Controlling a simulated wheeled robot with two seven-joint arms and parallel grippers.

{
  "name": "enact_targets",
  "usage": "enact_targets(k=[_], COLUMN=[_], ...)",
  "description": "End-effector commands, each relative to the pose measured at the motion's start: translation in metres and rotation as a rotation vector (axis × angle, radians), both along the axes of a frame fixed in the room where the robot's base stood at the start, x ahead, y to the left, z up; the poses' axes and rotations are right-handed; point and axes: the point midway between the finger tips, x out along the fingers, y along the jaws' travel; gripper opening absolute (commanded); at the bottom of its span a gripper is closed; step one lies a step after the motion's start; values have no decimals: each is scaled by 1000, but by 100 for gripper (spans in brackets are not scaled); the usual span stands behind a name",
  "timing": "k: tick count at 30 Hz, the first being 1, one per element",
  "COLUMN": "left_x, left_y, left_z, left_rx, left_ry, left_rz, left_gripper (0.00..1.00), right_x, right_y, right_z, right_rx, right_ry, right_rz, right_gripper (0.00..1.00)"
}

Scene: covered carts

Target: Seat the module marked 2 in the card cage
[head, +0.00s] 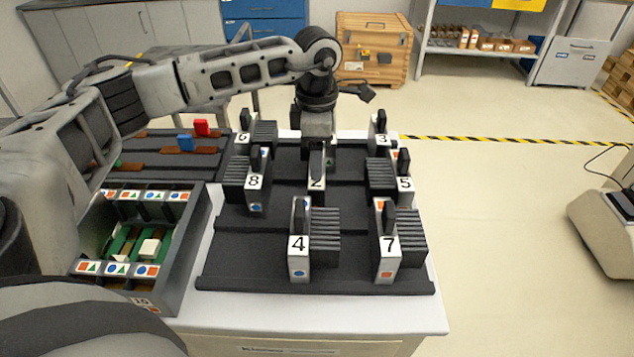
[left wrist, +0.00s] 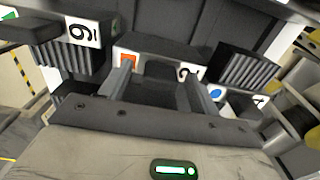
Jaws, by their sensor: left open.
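The module marked 2 (head: 316,182) stands on the dark stepped rack, in its middle row, with its top partly hidden by my left gripper (head: 318,150). In the left wrist view, its face shows an orange square and the 2 (left wrist: 160,62). My left gripper (left wrist: 160,95) is open, one finger on each side of the module's dark handle; I cannot tell whether they touch it. The card cage (head: 178,262) is the grey box at the left, with coloured shape labels along two edges; a green board and a pale block lie inside. My right gripper is not in view.
Modules 8 (head: 254,182) and 5 (head: 404,184) stand left and right of module 2; modules 4 (head: 298,246) and 7 (head: 386,246) are nearer. Others stand behind. A dark tray (head: 150,172) with red and blue blocks lies behind the cage.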

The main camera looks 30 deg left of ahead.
Motion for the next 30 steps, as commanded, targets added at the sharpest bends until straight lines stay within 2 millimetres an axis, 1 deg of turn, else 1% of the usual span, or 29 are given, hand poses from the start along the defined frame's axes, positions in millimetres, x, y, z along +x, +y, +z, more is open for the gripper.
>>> enact_targets(k=[3,8,11,12,15,23,25,28,30], left_x=[0,0,0,0,0,1,1,2,2], left_y=[0,0,0,0,0,-1,-1,-1,-1], left_z=[-5,-5,-5,-5,-5,-3,0,11,24], left_rx=[0,-1,-1,-1,-1,-2,-2,-3,-3], left_ry=[0,-1,-1,-1,-1,-3,-5,-7,-9], left_rz=[-1,-1,-1,0,0,0,0,0,0], left_gripper=[62,62,37,26,0,0,0,0,0], right_x=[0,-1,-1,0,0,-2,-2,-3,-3], right_y=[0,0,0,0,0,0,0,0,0], right_z=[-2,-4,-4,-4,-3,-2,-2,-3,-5], right_rx=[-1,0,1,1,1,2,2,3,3], right_ry=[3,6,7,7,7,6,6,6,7], right_rz=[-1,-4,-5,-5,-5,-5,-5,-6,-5], right_gripper=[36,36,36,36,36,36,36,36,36])
